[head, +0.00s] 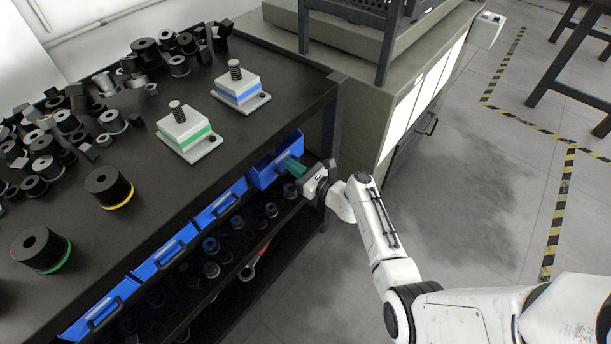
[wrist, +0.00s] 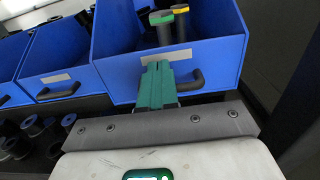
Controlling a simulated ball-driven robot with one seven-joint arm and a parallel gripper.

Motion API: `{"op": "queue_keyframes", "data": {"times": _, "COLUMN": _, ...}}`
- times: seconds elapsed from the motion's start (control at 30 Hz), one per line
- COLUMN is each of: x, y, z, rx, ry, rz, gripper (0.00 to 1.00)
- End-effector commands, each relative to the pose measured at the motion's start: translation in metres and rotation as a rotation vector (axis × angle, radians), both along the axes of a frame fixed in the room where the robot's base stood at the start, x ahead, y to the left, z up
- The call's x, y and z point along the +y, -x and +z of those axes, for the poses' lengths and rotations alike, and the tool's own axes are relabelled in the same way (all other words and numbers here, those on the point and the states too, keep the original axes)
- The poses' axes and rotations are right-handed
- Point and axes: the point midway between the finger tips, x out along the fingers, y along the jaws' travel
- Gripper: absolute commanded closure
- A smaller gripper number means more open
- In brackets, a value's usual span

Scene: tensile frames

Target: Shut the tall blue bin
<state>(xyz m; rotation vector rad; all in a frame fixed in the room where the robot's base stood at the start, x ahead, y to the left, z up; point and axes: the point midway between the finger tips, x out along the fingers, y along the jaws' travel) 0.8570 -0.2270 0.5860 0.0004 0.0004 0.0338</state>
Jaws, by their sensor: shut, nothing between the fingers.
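The tall blue bin (head: 264,174) is the rightmost in the row under the black table top and stands pulled out. In the wrist view, the bin's front (wrist: 222,68) has a pale label and a black handle (wrist: 195,82). Its top is open and shows black cylinders with green and yellow ends (wrist: 181,25) inside. My gripper (head: 287,164) has its green fingers closed together and empty. In the wrist view, the fingertips (wrist: 157,68) overlap the front near the label, left of the handle's visible end. Whether they touch the front I cannot tell.
More blue bins (head: 165,252) line the table edge to the left. The black table top (head: 150,200) carries two white blocks with springs and many black and metal cylinders. A grey cabinet (head: 360,125) stands close on the right.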

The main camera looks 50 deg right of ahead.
Motion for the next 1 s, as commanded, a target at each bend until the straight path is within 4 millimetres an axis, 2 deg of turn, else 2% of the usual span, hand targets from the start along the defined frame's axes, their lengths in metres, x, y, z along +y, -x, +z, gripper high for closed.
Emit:
{"op": "queue_keyframes", "data": {"times": 0.2, "x": 0.001, "y": -0.015, "z": 0.000, "rx": 0.000, "ry": 0.000, "rz": 0.000, "gripper": 1.00}}
{"op": "queue_keyframes", "data": {"times": 0.57, "x": 0.001, "y": -0.017, "z": 0.000, "rx": 0.000, "ry": 0.001, "rz": 0.000, "gripper": 1.00}}
{"op": "queue_keyframes", "data": {"times": 0.8, "x": 0.002, "y": -0.052, "z": -0.003, "rx": -0.003, "ry": 0.001, "rz": 0.002, "gripper": 1.00}}
{"op": "queue_keyframes", "data": {"times": 1.0, "x": 0.003, "y": -0.065, "z": 0.000, "rx": -0.001, "ry": 0.002, "rz": 0.000, "gripper": 1.00}}
